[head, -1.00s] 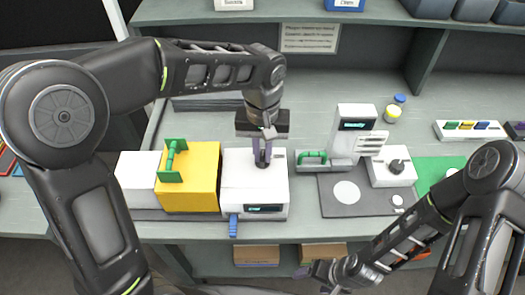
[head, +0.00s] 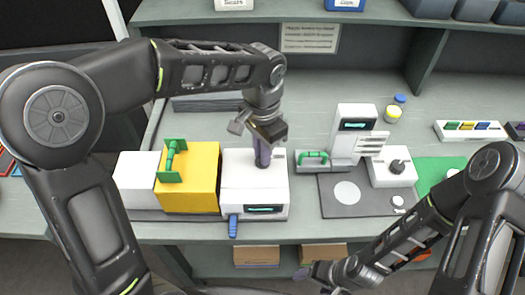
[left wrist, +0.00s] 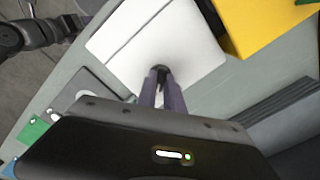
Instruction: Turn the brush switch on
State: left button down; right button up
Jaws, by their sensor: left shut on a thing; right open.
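A white box (head: 240,192) with a small lit display and a blue tab on its front stands at the middle of the bench. A small dark switch knob (left wrist: 161,70) on its top is mostly hidden between the fingers of my left gripper (head: 262,162). That gripper points straight down and is shut on the knob. The box's white top (left wrist: 150,40) fills the middle of the left wrist view. My right gripper (head: 318,272) is open and empty, low in front of the bench edge.
A yellow block (head: 200,190) with a green handle (head: 172,160) stands close left of the box. To the right are a green handle (head: 313,155), a white unit with a display (head: 355,122), and another white box with a dark knob (head: 397,166). A shelf (head: 300,14) runs along the back.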

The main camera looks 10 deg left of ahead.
pick_arm(q)
jog(key=shift+m, duration=0.8)
jog(key=c, duration=1.5)
grip_release()
jog(key=shift+o, duration=0.2)
notch_tip(320, 180, up, 8)
jog(key=shift+f+b, duration=0.1)
jog(key=shift+b, duration=0.3)
